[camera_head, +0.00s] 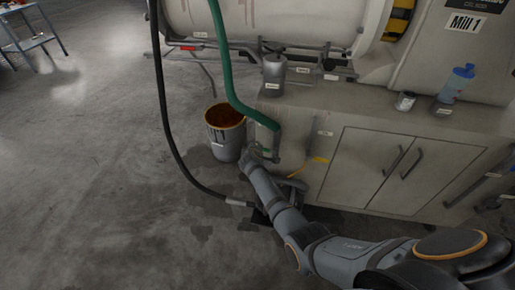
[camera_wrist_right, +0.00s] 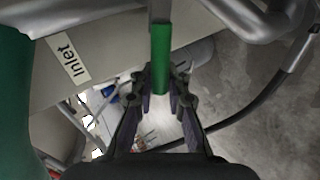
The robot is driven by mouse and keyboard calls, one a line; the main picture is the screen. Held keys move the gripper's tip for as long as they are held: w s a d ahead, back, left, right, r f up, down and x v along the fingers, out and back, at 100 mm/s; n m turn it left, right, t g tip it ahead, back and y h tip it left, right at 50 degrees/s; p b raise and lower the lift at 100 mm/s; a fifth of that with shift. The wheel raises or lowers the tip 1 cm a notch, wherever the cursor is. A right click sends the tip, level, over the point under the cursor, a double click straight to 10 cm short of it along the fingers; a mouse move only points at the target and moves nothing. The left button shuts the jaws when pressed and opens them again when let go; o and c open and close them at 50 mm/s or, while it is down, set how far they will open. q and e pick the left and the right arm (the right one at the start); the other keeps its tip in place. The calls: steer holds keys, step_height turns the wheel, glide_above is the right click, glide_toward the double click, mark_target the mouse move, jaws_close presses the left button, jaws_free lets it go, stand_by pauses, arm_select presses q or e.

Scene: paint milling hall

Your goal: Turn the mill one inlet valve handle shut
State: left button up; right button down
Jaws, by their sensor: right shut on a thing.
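The inlet valve handle, a green bar, shows in the right wrist view (camera_wrist_right: 160,58), with an "Inlet" label (camera_wrist_right: 68,58) on the pale panel to its left. My right gripper (camera_wrist_right: 160,88) is shut on this handle, one finger on each side. In the head view, my right gripper (camera_head: 256,154) is low at the left end of the cabinet, beside the lower end of the green hose (camera_head: 233,85). The handle is small there and mostly hidden by the gripper. Mill 1, marked by a label (camera_head: 465,23), stands above. My left gripper is not in view.
An open bucket of brown-red contents (camera_head: 224,134) stands on the floor just left of my right gripper. A black hose (camera_head: 170,125) hangs down and runs along the floor. The floor at left is mostly clear.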

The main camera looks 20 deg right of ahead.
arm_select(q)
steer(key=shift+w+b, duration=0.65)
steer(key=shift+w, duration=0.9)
arm_select(e)
steer(key=shift+s+a+f+n+g+h, duration=0.1)
steer(key=shift+f+n+g+h, duration=0.2)
steer(key=shift+f, duration=0.3)
steer(key=shift+s+a+f+n+g+h, duration=0.1)
steer(key=shift+f+n+g+h, duration=0.15)
steer(key=shift+f, duration=0.3)
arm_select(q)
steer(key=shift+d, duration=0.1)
arm_select(e)
steer(key=c, duration=1.7)
jaws_free()
steer(key=o, duration=0.4)
steer(key=shift+r, duration=0.25)
steer(key=shift+c, duration=0.2)
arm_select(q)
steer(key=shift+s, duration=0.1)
arm_select(e)
steer(key=shift+w+r, duration=0.1)
steer(key=shift+r, duration=0.4)
step_height(320, 180, up, 9)
steer(key=shift+r, duration=0.1)
